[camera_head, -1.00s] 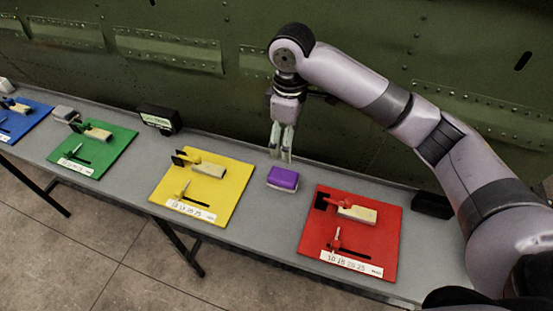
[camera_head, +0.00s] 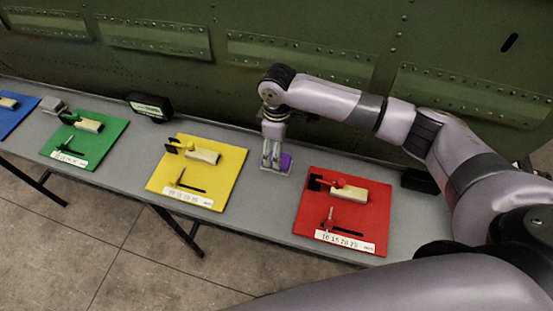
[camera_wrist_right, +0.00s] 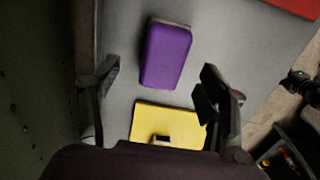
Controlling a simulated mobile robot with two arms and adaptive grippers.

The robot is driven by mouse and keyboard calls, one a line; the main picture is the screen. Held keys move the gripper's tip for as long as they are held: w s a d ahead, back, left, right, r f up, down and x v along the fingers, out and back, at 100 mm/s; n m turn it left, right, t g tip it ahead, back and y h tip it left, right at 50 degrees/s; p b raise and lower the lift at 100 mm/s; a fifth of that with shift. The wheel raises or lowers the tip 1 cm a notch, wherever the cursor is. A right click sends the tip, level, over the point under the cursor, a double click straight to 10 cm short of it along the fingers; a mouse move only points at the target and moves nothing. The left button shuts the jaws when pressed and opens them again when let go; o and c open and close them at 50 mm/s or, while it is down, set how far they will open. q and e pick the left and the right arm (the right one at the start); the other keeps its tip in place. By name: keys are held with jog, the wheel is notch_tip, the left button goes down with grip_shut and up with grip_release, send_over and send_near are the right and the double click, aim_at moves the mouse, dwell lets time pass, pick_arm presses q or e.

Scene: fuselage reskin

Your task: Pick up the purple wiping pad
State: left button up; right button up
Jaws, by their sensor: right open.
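The purple wiping pad (camera_head: 286,162) lies on the grey table between the yellow and red boards. My right gripper (camera_head: 270,166) is low over the table at the pad, hiding part of it in the head view. In the right wrist view the purple pad (camera_wrist_right: 166,55) lies ahead of the open fingers, roughly centred between them, with a paler edge along its far side. The right gripper (camera_wrist_right: 160,88) is open and empty. I cannot tell its exact height above the table. My left gripper is not in view.
The red board (camera_head: 343,212) is right of the pad and the yellow board (camera_head: 197,172) left. The green board (camera_head: 84,139) and blue board (camera_head: 14,110) stand further left. A black box (camera_head: 150,107) sits at the back edge. The green riveted fuselage wall (camera_head: 330,40) rises behind the table.

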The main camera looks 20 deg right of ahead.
jog(key=f, duration=0.1)
jog(key=f+p, duration=0.1)
jog(key=f, duration=0.1)
jog(key=shift+s+a+f, duration=0.15)
jog(key=shift+s+f, duration=0.1)
jog(key=shift+f, duration=0.6)
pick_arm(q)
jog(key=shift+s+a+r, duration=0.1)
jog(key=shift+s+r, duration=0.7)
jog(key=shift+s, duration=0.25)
pick_arm(e)
jog(key=shift+c, duration=0.6)
jog(key=c, duration=1.1)
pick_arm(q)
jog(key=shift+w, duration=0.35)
pick_arm(e)
jog(key=shift+c, duration=0.2)
jog(key=shift+r, duration=0.15)
pick_arm(q)
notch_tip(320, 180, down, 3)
jog(key=b, duration=0.3)
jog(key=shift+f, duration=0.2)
pick_arm(e)
notch_tip(320, 180, up, 20)
